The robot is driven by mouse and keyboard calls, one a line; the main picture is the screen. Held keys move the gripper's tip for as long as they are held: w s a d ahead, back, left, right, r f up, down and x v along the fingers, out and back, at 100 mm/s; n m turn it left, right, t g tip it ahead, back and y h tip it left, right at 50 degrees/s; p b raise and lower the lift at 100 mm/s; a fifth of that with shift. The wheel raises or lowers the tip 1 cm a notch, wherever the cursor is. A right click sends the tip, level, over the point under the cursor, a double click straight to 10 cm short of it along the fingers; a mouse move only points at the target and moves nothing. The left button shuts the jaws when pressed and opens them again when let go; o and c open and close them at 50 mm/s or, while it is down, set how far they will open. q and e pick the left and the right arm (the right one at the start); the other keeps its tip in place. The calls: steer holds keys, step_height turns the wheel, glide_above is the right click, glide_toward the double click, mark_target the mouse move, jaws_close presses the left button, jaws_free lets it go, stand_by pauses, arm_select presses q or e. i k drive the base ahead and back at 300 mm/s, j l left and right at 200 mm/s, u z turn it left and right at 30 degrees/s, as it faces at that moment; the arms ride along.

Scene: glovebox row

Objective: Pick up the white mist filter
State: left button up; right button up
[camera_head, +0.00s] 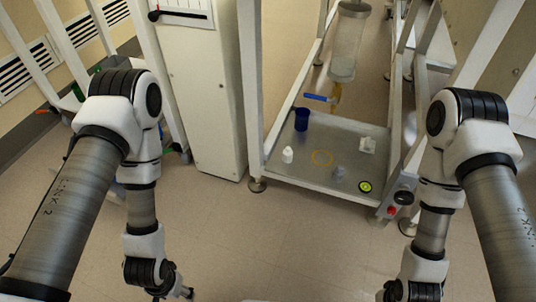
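A small white piece with a rounded top (287,155) stands on the left part of the grey metal tray (325,180) at the foot of the frame. A second white, blocky piece (367,145) sits at the tray's right back. I cannot tell for sure which one is the mist filter. My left gripper (183,292) shows only in part at the bottom edge, low and well in front of the tray; its opening cannot be made out. My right arm's wrist reaches the bottom edge, and its gripper is out of the picture. Neither arm touches the white pieces.
A clear cylinder (346,45) hangs above, with a blue-handled valve (318,97). White posts flank the tray. The floor in front is clear.

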mark_target(287, 153)
steer(key=i+j, duration=0.1)
steer(key=j, duration=0.3)
steer(key=i+j, duration=0.1)
steer(key=j, duration=0.3)
steer(key=j+z, duration=0.1)
steer(key=z, duration=1.45)
